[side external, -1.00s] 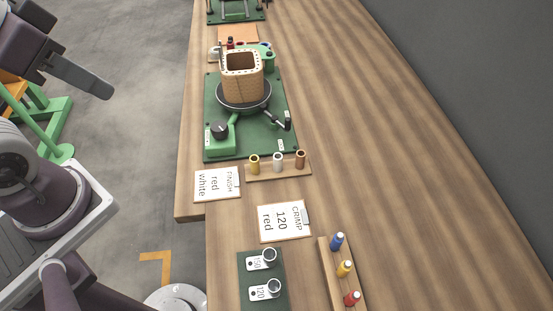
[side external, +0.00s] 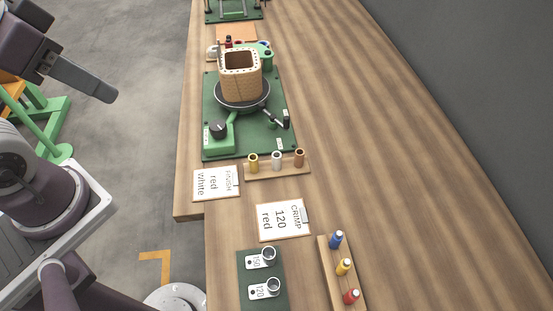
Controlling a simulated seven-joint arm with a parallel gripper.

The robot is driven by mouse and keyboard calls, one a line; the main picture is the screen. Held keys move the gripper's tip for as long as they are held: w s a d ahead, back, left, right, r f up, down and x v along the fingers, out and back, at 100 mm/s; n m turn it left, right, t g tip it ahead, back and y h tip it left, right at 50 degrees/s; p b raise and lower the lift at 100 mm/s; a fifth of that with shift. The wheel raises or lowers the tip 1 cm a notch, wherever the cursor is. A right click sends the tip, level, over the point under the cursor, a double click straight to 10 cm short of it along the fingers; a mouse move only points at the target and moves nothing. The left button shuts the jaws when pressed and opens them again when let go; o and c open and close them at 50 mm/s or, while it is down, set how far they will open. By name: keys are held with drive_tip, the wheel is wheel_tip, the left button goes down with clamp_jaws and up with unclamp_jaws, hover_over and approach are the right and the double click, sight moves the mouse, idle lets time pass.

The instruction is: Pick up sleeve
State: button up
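Three small upright metallic cylinders, which look like sleeves, stand in a wooden rack (side external: 287,171) at mid-table: a gold one (side external: 253,162), a silver one (side external: 276,160) and a copper one (side external: 299,158). My gripper (side external: 92,82) is at the upper left, over the floor and well away from the table and the rack. A dark finger points right and down. I see nothing held, but the angle does not show whether the fingers are apart.
Cards read FINISH red white (side external: 215,183) and CRIMP 120 red (side external: 283,220). Near are blue, yellow and red capped pieces (side external: 344,267) and a green board (side external: 245,290). The table's right side (side external: 420,200) is clear.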

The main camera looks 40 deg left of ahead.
drive_tip(key=shift+o, duration=1.4)
drive_tip(key=n+g, duration=0.5)
drive_tip(key=n, duration=0.8)
hover_over(276, 156)
drive_tip(key=s, duration=0.1)
wheel_tip(276, 156, down, 19)
drive_tip(key=shift+a+r, duration=0.15)
drive_tip(key=shift+n+g, duration=0.3)
drive_tip(key=shift+n, duration=0.1)
drive_tip(key=f, duration=0.6)
drive_tip(key=d+f, duration=0.1)
drive_tip(key=f, duration=0.1)
drive_tip(key=shift+w+f, duration=0.2)
drive_tip(key=shift+f, duration=0.7)
clamp_jaws()
